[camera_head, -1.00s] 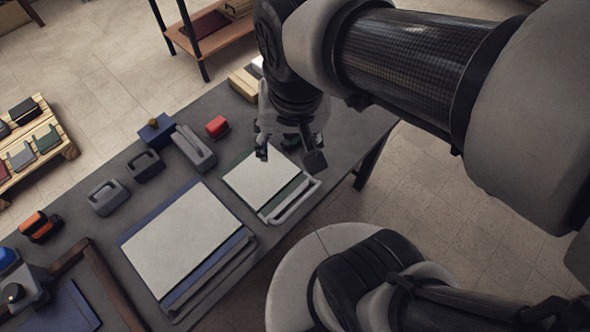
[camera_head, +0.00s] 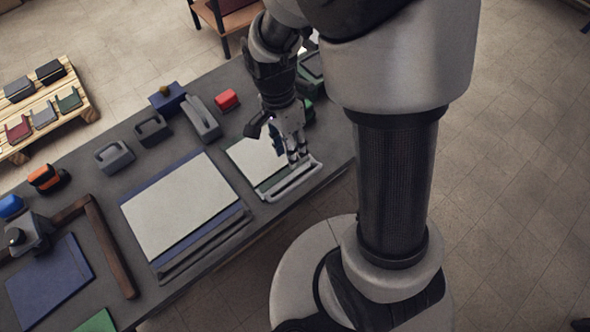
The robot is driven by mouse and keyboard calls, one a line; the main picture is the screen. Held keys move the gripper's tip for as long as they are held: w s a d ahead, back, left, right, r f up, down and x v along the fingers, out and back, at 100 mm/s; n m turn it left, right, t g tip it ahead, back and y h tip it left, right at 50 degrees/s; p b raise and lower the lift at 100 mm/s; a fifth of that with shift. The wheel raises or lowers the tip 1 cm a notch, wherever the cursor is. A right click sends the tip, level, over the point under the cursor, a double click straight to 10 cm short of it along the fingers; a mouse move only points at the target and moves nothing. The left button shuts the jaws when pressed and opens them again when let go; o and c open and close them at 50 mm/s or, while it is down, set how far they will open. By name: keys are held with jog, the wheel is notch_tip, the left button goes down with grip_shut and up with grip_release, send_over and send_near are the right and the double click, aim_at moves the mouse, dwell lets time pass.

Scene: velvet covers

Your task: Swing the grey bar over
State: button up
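A light grey bar (camera_head: 291,181) lies along the front edge of the smaller board with a white sheet (camera_head: 246,155) and green edging. My gripper (camera_head: 297,160) points down over the sheet's right part, with its fingertips just behind the bar in the picture. I cannot tell whether they touch it. The fingers are seen edge-on, so their opening is unclear. A darker grey bar (camera_head: 205,244) lies along the front of the larger board with a white sheet (camera_head: 181,207) and blue edging. My gripper hides part of the smaller sheet.
Grey handled blocks (camera_head: 114,157), a long grey block (camera_head: 202,118) and a red block (camera_head: 227,99) stand behind the sheets. A brown corner frame (camera_head: 110,248) and a blue panel (camera_head: 50,281) are at left. A pallet (camera_head: 42,110) holds several small covers.

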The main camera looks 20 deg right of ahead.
aim_at(297, 182)
jog(key=f+b, duration=0.1)
jog(key=f, duration=0.3)
jog(key=s+f+b, duration=0.1)
jog(key=f, duration=0.3)
jog(key=s+f+b, duration=0.1)
jog(key=f+b, duration=0.1)
jog(key=f, duration=0.2)
jog(key=shift+s+d, duration=0.15)
jog(key=shift+d, duration=0.25)
jog(key=shift+r, duration=0.1)
grip_shut()
